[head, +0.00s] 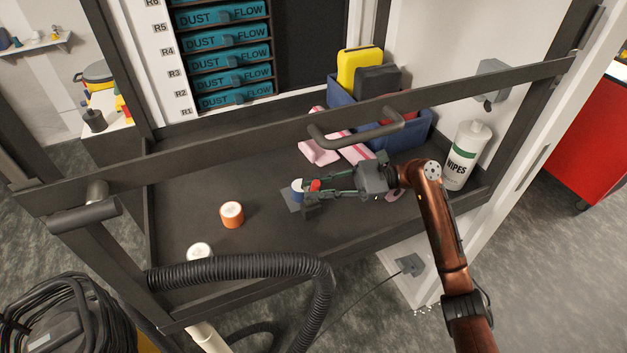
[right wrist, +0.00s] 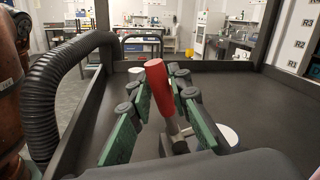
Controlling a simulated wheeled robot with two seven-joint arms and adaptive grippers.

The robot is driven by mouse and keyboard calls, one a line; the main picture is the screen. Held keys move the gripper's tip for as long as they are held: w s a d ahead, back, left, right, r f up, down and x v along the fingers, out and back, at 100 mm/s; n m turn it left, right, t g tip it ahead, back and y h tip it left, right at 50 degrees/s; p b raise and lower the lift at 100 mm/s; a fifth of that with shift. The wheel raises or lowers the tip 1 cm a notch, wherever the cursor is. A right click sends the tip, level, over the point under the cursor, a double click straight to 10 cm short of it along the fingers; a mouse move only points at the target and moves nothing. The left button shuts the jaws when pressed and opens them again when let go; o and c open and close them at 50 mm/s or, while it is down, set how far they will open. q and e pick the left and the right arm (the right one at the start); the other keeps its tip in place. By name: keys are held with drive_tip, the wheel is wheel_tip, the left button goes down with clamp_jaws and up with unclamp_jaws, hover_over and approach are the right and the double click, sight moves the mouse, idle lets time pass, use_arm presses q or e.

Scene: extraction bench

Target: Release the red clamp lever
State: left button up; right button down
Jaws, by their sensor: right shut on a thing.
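The red clamp lever (head: 315,185) is above the cart's tray, on a small dark clamp whose body is mostly hidden by my gripper. My right gripper (head: 317,190) reaches in from the right and is shut on the lever. In the right wrist view, the red lever (right wrist: 157,82) stands tilted between the green fingers (right wrist: 160,92), and its grey shank runs down to the clamp. A blue container with a white top (head: 297,189) is beside the fingertips; it also shows in the right wrist view (right wrist: 230,135). My left gripper is not seen.
An orange jar (head: 232,215) and a white-topped jar (head: 199,251) stand left on the tray. A black hose (head: 240,268) crosses the front. A blue bin (head: 416,133), pink cloths (head: 318,152) and a wipes bottle (head: 466,155) are behind and right. A dark rail with a handle (head: 355,132) passes above.

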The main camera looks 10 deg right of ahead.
drive_tip(key=shift+s+d+f+n+p, duration=0.2)
drive_tip(key=shift+s+n, duration=0.15)
drive_tip(key=shift+n, duration=0.2)
drive_tip(key=shift+s+d+f+n+p, duration=0.15)
drive_tip(key=shift+s+n, duration=0.15)
drive_tip(key=shift+n, duration=0.25)
drive_tip(key=shift+a, duration=0.1)
drive_tip(key=c, duration=1.8)
unclamp_jaws()
drive_tip(key=shift+o, duration=0.2)
wheel_tip(320, 180, up, 10)
drive_tip(key=shift+r, duration=0.1)
drive_tip(key=shift+c, duration=0.3)
